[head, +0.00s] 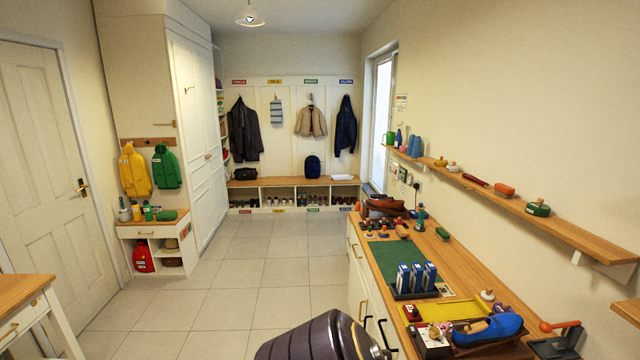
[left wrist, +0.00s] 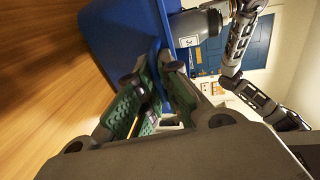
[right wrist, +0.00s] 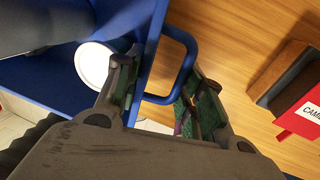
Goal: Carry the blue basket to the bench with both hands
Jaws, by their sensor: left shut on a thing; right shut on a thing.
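The blue basket shows in the left wrist view (left wrist: 120,40) and the right wrist view (right wrist: 50,85); I cannot find it in the head view. My left gripper (left wrist: 160,85) has its green-padded fingers closed at the basket's edge, partly hiding the grip. My right gripper (right wrist: 160,95) has its fingers on both sides of the basket's blue loop handle (right wrist: 188,62). Neither gripper shows in the head view. The wooden bench (head: 275,182) stands against the far wall, above shoe cubbies.
A black bag (head: 244,173), a dark blue backpack (head: 312,166) and white items (head: 342,177) sit on the bench. Open tiled floor (head: 235,265) leads to it. A cluttered worktop (head: 455,260) runs along the right. A red box (right wrist: 305,115) lies near my right gripper.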

